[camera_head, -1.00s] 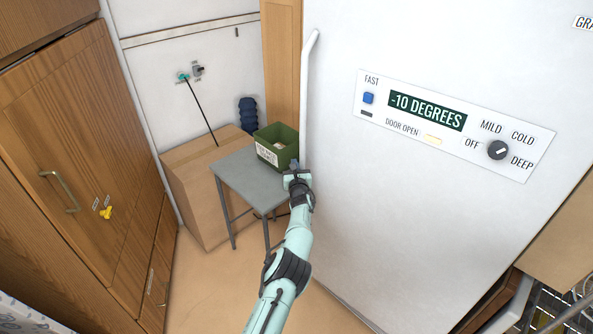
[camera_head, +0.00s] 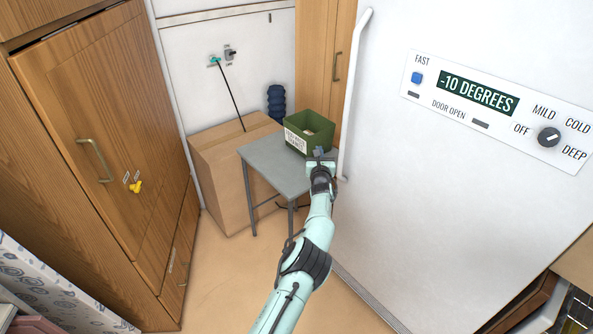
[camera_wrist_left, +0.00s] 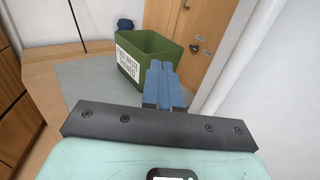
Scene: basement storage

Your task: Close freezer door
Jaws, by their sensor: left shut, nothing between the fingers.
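The white freezer door (camera_head: 440,210) fills the right of the head view and looks flush, with no visible gap. Its long white handle (camera_head: 354,95) runs down the left edge; it also shows in the left wrist view (camera_wrist_left: 227,58). The panel reads -10 DEGREES, and the DOOR OPEN lamp (camera_head: 481,123) is grey and unlit. My left gripper (camera_head: 319,154) is just left of the handle's lower end, apart from it. Its blue fingers (camera_wrist_left: 163,85) are shut and empty, pointing toward the green bin. My right gripper is not in view.
A green bin (camera_head: 295,140) stands on a grey table (camera_head: 262,160) beyond my left gripper. A cardboard box (camera_head: 215,160) is behind the table. Wooden cabinets (camera_head: 100,130) line the left. Open floor (camera_head: 235,270) lies between them and the freezer.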

